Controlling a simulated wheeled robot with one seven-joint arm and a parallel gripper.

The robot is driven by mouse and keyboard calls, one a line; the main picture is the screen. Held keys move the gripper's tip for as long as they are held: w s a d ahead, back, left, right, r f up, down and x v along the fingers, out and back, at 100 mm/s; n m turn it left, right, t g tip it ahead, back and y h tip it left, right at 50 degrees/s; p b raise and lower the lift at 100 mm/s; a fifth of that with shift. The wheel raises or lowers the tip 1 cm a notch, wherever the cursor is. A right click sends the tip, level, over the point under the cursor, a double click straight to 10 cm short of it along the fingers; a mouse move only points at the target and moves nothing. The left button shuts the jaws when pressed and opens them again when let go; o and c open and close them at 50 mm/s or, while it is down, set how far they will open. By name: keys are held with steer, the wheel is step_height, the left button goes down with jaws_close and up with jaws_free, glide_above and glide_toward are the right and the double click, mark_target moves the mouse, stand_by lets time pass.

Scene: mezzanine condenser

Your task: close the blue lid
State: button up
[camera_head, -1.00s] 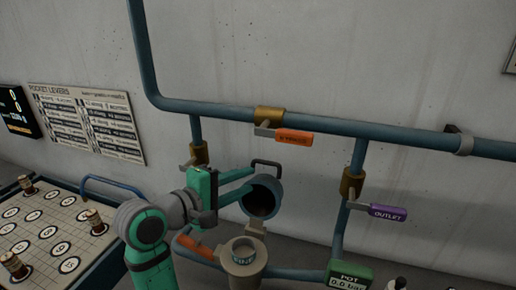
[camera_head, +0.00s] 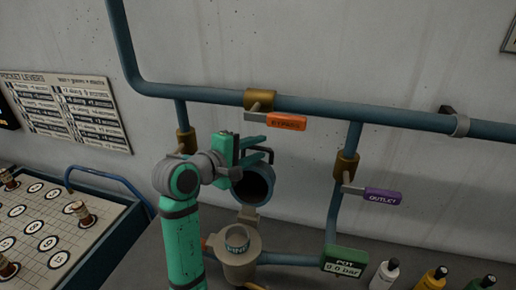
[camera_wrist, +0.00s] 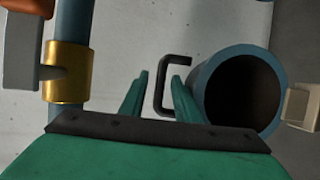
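The blue lid (camera_head: 256,187) stands open, tipped up on its hinge behind the pot (camera_head: 238,251), with its dark hollow facing outward. In the wrist view the lid (camera_wrist: 240,90) is a round blue ring to the right of my fingers. Its black bracket handle (camera_wrist: 160,86) shows between and just beyond my two green fingertips. My gripper (camera_head: 264,148) is open at the upper edge of the lid, by the handle. Whether a finger touches the handle cannot be told.
The orange bypass lever (camera_head: 287,123) is close above my gripper on the blue pipe. The purple outlet lever (camera_head: 383,195) is to the right. A pot gauge (camera_head: 343,262) and bottles (camera_head: 385,274) stand at lower right. A board table (camera_head: 50,225) is at left.

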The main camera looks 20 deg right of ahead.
steer(key=shift+w+d+f, duration=0.1)
steer(key=shift+w+d, duration=0.05)
steer(key=shift+d, duration=0.15)
jaws_close()
steer(key=shift+a, duration=0.1)
